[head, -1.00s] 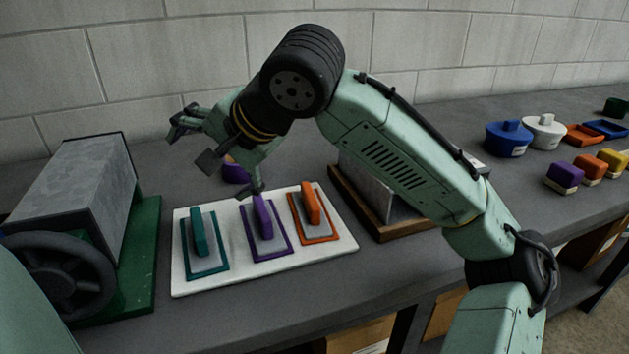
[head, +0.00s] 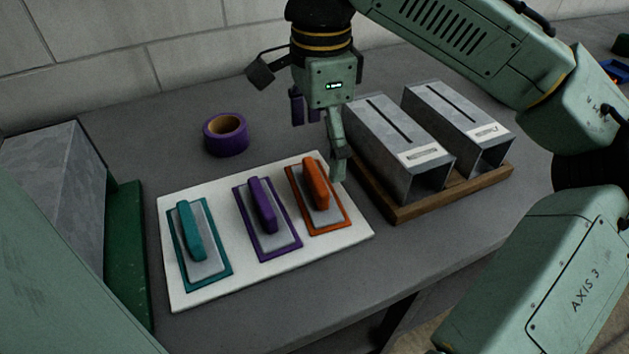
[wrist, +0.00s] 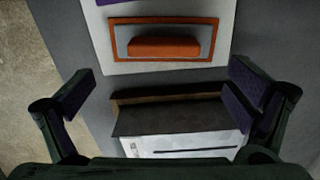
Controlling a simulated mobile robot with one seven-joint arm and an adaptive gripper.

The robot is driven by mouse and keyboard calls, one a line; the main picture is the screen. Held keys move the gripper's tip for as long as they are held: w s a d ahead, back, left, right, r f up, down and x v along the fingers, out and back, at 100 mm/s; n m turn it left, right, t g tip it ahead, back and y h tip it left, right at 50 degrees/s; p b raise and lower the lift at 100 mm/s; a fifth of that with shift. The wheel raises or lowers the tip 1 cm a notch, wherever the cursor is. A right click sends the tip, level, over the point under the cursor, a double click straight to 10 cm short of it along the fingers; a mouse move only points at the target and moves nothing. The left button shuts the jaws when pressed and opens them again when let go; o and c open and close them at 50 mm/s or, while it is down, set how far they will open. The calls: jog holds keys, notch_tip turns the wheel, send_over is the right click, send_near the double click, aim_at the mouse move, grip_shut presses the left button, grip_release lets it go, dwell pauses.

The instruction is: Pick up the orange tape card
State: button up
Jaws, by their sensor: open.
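The orange tape card (head: 318,192) is a grey plate with an orange border and a raised orange handle. It lies at the right end of a white board (head: 345,237), beside a purple card (head: 264,210) and a teal card (head: 191,232). My gripper (head: 318,145) is open and empty, pointing down above and behind the orange card, near the metal ducts. In the wrist view, the orange card (wrist: 164,46) lies beyond the open fingers near the top, its handle running across the picture. Nothing is between the fingers at card height except the duct below them.
Two metal ducts (head: 393,140) with slots stand on a wooden base (head: 405,210) close to the right of the board. A purple tape roll (head: 226,134) sits behind the board. A green base (head: 128,270) with a metal block is at the left. The bench front is clear.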

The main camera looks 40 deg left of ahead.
aim_at(315, 174)
jog(key=shift+a+f+p, duration=0.15)
jog(key=shift+f+p, duration=0.2)
jog(key=shift+f, duration=1.3)
jog(key=shift+a+f+p, duration=0.15)
jog(key=shift+f+p, duration=0.15)
jog(key=shift+f, duration=1.35)
jog(key=c, duration=1.2)
